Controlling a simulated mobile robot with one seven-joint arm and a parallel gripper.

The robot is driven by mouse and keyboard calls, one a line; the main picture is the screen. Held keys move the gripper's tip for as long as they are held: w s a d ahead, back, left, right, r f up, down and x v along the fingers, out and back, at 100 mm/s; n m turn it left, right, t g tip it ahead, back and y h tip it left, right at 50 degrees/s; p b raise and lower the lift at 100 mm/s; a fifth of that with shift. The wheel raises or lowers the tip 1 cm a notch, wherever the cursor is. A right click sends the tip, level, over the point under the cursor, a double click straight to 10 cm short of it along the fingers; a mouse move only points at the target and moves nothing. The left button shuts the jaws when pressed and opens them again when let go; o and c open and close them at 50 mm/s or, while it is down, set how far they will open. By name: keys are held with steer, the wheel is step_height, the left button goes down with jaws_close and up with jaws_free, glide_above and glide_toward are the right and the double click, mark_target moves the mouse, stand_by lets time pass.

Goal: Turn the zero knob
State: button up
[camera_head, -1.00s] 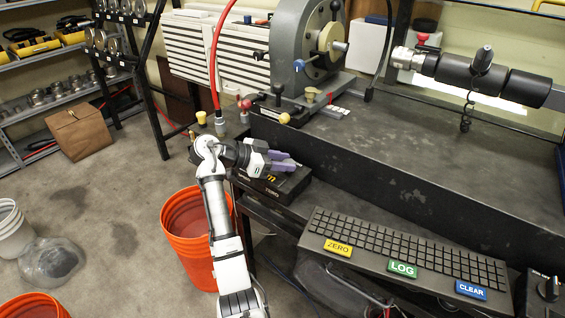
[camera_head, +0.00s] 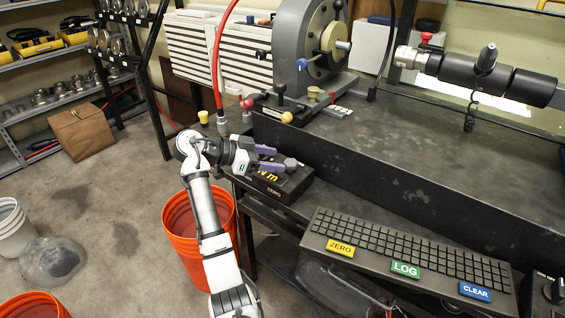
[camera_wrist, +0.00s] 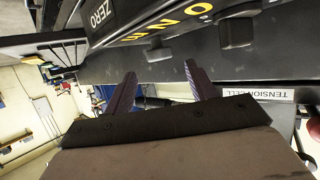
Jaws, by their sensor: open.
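A low black box with yellow lettering and a ZERO label (camera_head: 272,183) sits at the left end of the bench. Two dark blocky parts show near the box there; I cannot tell which is the knob.
A keyboard (camera_head: 412,250) with yellow ZERO, green LOG and blue CLEAR tags is at the front right. A grey wheel machine (camera_head: 302,45) and several small levers stand behind the box. An orange bucket (camera_head: 181,222) is below my arm.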

steer(key=b+v, duration=0.1)
steer(key=v, duration=0.8)
steer(key=shift+a, duration=0.2)
steer(key=shift+r, duration=0.15)
